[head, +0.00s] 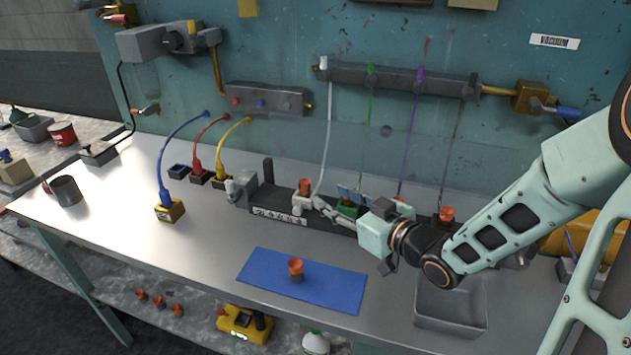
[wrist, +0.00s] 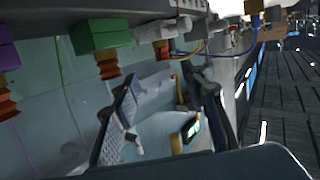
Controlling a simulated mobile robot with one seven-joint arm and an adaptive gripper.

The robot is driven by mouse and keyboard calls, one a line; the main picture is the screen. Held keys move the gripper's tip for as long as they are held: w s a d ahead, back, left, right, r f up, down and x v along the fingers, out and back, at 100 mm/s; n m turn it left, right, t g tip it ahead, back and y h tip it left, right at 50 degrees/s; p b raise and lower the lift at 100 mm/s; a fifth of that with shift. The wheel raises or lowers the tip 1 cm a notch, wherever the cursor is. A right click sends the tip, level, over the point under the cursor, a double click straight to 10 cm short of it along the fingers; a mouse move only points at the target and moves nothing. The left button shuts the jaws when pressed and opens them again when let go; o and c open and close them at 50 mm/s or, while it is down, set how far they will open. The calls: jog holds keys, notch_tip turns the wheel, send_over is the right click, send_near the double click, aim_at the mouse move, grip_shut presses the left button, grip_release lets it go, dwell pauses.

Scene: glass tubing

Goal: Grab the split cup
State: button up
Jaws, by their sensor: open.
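Several orange bellows cups sit along the dark rack; I cannot tell which one is split. One cup (head: 305,186) is on the white fitting and also shows in the wrist view (wrist: 162,49). Another is on the green fitting (head: 347,210), seen in the wrist view as an orange cup (wrist: 108,68). A further cup (head: 446,214) sits at the rack's right end. My gripper (wrist: 164,76) is open and empty, its fingers reaching toward the white-fitting cup, apparently apart from it. The arm and fingers partly hide the rack's middle. A loose cup (head: 296,266) stands on the blue mat.
The blue mat (head: 335,292) lies at the bench front, with a grey bin (head: 450,318) to its right. Coloured tubes hang from the manifold (head: 395,78) to the rack. A yellow block with a blue cable (head: 170,210) stands left. Bare bench lies left of the mat.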

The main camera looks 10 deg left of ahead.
aim_at(305, 182)
jog(key=shift+y, duration=0.4)
jog(key=x, duration=0.6)
jog(key=shift+r+b, duration=0.15)
jog(key=shift+b, duration=0.15)
jog(key=x, duration=0.5)
jog(key=shift+a+f, duration=0.1)
jog(key=shift+f, duration=0.1)
jog(key=c, duration=1)
jog(key=shift+c, duration=0.2)
jog(key=shift+r, duration=0.1)
